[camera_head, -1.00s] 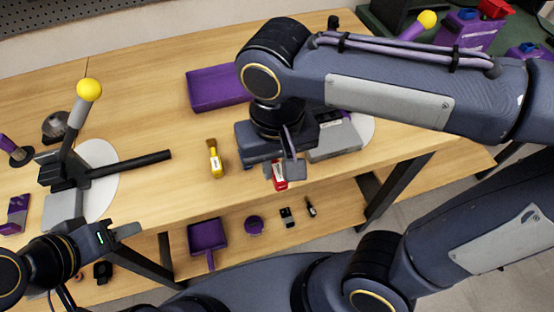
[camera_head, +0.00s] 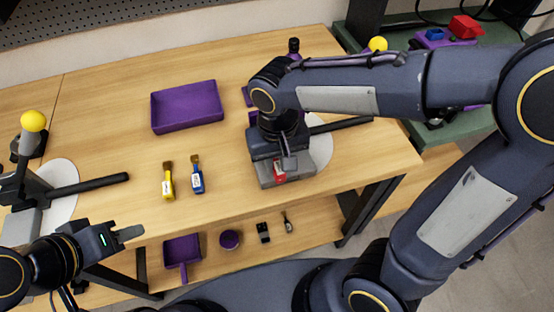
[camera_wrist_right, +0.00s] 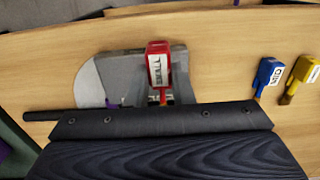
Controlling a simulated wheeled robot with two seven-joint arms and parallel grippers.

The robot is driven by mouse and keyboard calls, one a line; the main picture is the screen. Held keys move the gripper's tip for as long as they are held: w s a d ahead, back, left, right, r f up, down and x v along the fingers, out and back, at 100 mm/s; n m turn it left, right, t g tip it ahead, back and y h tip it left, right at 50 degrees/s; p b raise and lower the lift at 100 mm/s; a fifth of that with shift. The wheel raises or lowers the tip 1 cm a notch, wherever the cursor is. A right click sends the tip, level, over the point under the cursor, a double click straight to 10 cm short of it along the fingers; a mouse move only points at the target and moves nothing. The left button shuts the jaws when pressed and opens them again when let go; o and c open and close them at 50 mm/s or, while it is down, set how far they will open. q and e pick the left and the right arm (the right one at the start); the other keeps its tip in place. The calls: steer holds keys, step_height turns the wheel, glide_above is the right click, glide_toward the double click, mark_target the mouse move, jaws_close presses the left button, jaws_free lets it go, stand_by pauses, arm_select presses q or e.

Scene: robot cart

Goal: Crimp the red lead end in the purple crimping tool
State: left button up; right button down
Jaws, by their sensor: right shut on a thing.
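The red lead end (camera_head: 280,176) is held in my right gripper (camera_head: 287,161), label up. In the right wrist view the red lead end (camera_wrist_right: 159,64) appears over the tool's grey base (camera_wrist_right: 122,72); I cannot tell whether it touches. The fingers are largely hidden by the gripper body. The purple crimping tool shows as a grey base (camera_head: 268,178), a white disc and a black bar (camera_head: 348,122). Its jaws are hidden by my right arm. A yellow knob (camera_head: 378,44) appears behind the arm. My left gripper (camera_head: 130,233) is at the table's front left, away from it.
Yellow (camera_head: 168,184) and blue (camera_head: 197,179) lead ends lie left of the tool. A purple tray (camera_head: 187,106) lies behind them. A grey-levered tool with a yellow knob (camera_head: 33,121) stands at the left. Several things are on the lower shelf.

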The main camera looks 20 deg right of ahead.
mark_target(277, 164)
steer(key=shift+a, duration=0.1)
steer(key=shift+f+b, duration=0.4)
steer(key=shift+f, duration=0.1)
step_height(277, 164, down, 2)
steer(key=shift+s+f+b, duration=0.1)
steer(key=shift+f+b, duration=0.1)
steer(key=shift+b, duration=0.75)
steer(key=w, duration=0.2)
steer(key=w+p, duration=0.1)
steer(key=shift+w+r, duration=0.1)
steer(key=shift+r, duration=0.15)
steer(key=shift+w, duration=0.95)
steer(key=shift+f, duration=0.35)
steer(key=c, duration=1.2)
jaws_free()
steer(key=shift+o, duration=0.2)
